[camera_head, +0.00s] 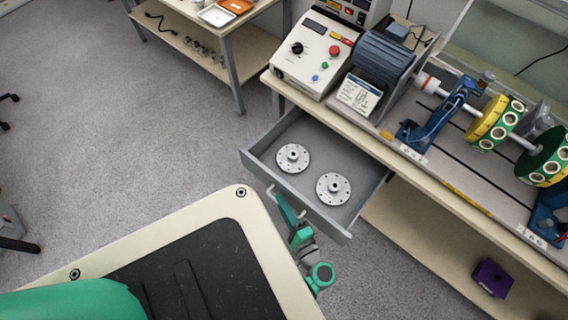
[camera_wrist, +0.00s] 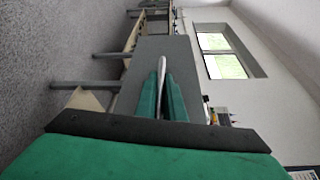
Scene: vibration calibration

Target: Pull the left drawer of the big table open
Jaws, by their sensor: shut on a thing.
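The left drawer (camera_head: 325,152) of the big table (camera_head: 425,178) is grey and stands pulled out, its inside in plain view. Two round silver discs lie in it, a left disc (camera_head: 293,158) and a right disc (camera_head: 333,188). My gripper (camera_head: 281,200) is at the outer face of the drawer front, shut on its pale bar handle (camera_head: 271,192). In the wrist view, my gripper's green fingers (camera_wrist: 162,92) are close together with a pale strip between them, in front of the grey drawer front (camera_wrist: 165,50). The fingers partly hide the handle.
A control box (camera_head: 314,55), a motor (camera_head: 380,58) and a shaft with yellow and green wheels (camera_head: 492,120) stand on the big table. A purple box (camera_head: 492,278) is on its lower shelf. A smaller table (camera_head: 238,62) stands at the upper left.

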